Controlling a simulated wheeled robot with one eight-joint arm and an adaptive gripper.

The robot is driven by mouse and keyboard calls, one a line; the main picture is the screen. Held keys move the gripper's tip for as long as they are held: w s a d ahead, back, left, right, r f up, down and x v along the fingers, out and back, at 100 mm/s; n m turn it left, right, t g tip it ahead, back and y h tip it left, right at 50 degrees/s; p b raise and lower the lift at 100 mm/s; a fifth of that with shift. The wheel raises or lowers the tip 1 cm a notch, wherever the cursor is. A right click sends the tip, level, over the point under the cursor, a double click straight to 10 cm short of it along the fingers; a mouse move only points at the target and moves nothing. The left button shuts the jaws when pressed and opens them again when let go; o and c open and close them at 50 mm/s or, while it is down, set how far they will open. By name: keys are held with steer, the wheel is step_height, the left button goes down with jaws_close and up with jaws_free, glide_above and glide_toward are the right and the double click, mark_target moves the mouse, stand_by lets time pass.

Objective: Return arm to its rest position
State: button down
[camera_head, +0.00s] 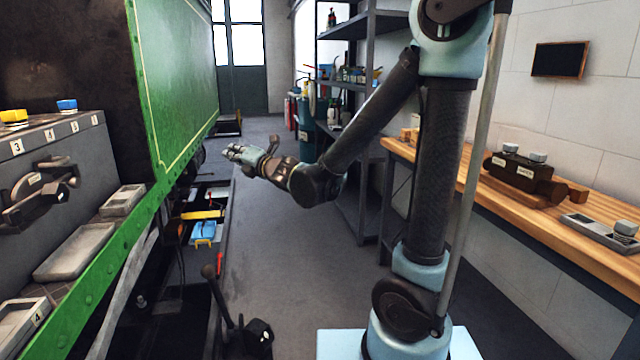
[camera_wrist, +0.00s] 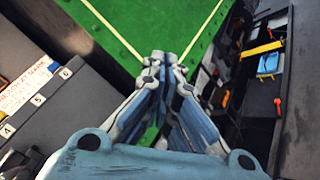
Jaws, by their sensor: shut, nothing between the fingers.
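My gripper (camera_head: 236,153) is at the end of my arm, which reaches left from its column toward the green side of the tram. In the wrist view my gripper (camera_wrist: 166,60) has its fingertips together, with nothing between them. Behind the fingers is the green panel (camera_wrist: 195,22) with its cream lines. The same green panel (camera_head: 180,65) shows in the head view, left of the gripper. I cannot tell how wide the gap between fingers and panel is. My arm is bent at the elbow, with the forearm sloping down to the wrist.
A grey box (camera_head: 60,150) with yellow and blue caps stands at the left. An open bay with a blue item (camera_head: 203,231) lies below the panel. A shelf rack (camera_head: 350,85) stands behind the arm. A wooden workbench (camera_head: 540,215) runs along the right. The floor (camera_head: 290,260) between is clear.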

steer(key=w+d+f+m+t+h, duration=0.1)
steer(key=w+d+f+m+h, duration=0.2)
steer(key=d+m+h, duration=0.7)
steer(key=w+d+f+m+t+h, duration=0.1)
steer(key=w+d+f+m, duration=0.35)
steer(key=d, duration=1.25)
steer(key=s+d+f+m+g+h, duration=0.2)
steer(key=s+d+f+m, duration=0.1)
steer(key=s+d+m, duration=0.25)
steer(key=s+d+f+m+g+h, duration=0.2)
steer(key=s+d+f+m, duration=0.15)
steer(key=d, duration=0.35)
steer(key=s+d+f+m+g, duration=0.2)
steer(key=s+f+m, duration=0.1)
steer(key=s, duration=0.4)
steer(key=s+d+f+m+g, duration=0.2)
steer(key=s+f+m+g, duration=0.1)
steer(key=s, duration=0.5)
steer(key=s+d+f+m+g, duration=0.2)
steer(key=s+f+m, duration=0.1)
steer(key=s+m, duration=0.2)
steer(key=shift+s+d+g, duration=0.3)
steer(key=shift+s+d, duration=0.05)
steer(key=shift+s, duration=0.8)
steer(key=shift+a+f+m, duration=0.1)
steer(key=shift+m, duration=0.15)
